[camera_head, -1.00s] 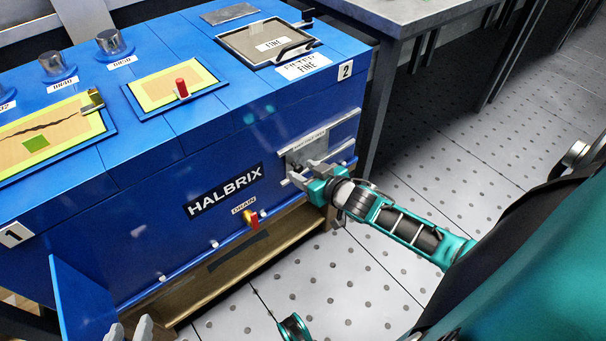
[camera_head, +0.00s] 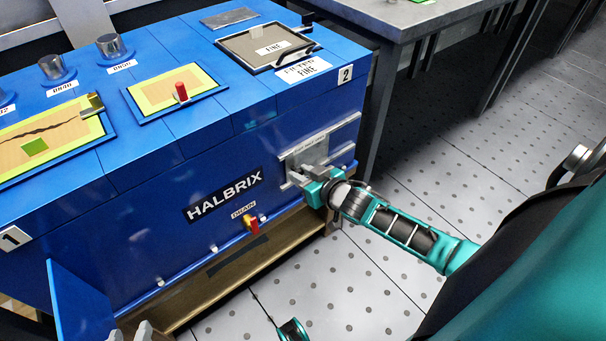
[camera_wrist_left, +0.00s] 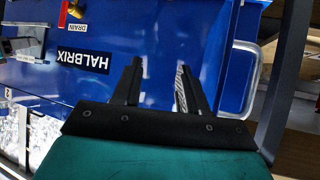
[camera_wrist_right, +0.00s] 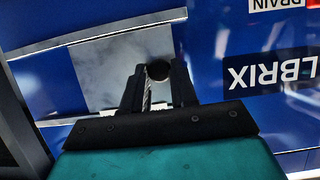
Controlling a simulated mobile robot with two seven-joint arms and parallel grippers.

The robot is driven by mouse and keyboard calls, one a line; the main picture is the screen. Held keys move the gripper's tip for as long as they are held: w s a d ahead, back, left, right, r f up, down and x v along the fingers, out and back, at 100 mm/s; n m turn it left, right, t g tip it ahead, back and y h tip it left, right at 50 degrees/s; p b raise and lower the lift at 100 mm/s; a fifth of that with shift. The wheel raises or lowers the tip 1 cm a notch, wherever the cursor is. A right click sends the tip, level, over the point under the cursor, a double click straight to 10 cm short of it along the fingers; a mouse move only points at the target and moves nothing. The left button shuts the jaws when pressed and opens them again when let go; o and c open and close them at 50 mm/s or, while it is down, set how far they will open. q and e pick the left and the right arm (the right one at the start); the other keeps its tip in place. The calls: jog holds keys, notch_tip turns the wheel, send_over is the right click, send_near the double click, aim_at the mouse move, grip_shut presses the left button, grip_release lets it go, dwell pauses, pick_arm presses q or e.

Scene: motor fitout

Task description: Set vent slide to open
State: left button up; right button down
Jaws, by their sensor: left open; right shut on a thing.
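The vent slide is a grey plate (camera_head: 311,150) between two metal rails on the right part of the blue machine's front. It sits at the rails' left end, near the HALBRIX sign; blue panel shows between the rails to its right. In the right wrist view the plate (camera_wrist_right: 105,75) carries a dark round knob (camera_wrist_right: 158,70). My right gripper (camera_head: 298,177) is at the plate, its fingers shut on the knob. My left gripper (camera_head: 130,332) is at the bottom edge of the head view, low before the machine. The left wrist view shows its fingers (camera_wrist_left: 160,72) open and empty.
A red and yellow drain lever (camera_head: 251,223) is left of my right gripper, below the HALBRIX sign (camera_head: 225,195). A blue open door (camera_head: 82,302) stands out at lower left. A grey table (camera_head: 400,18) is beyond the machine's right end. The floor at right is clear.

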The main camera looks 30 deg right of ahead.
dwell(0.3)
send_near(324, 151)
jog(key=x, duration=0.5)
jog(key=shift+w+a+f+p, duration=0.25)
jog(key=shift+p, duration=0.15)
jog(key=shift+d+r, duration=0.1)
jog(key=shift+d, duration=0.25)
jog(key=c, duration=1)
grip_release()
jog(key=shift+d, duration=0.1)
jog(key=shift+c, duration=0.2)
jog(key=shift+o, duration=0.5)
jog(key=shift+s, duration=0.1)
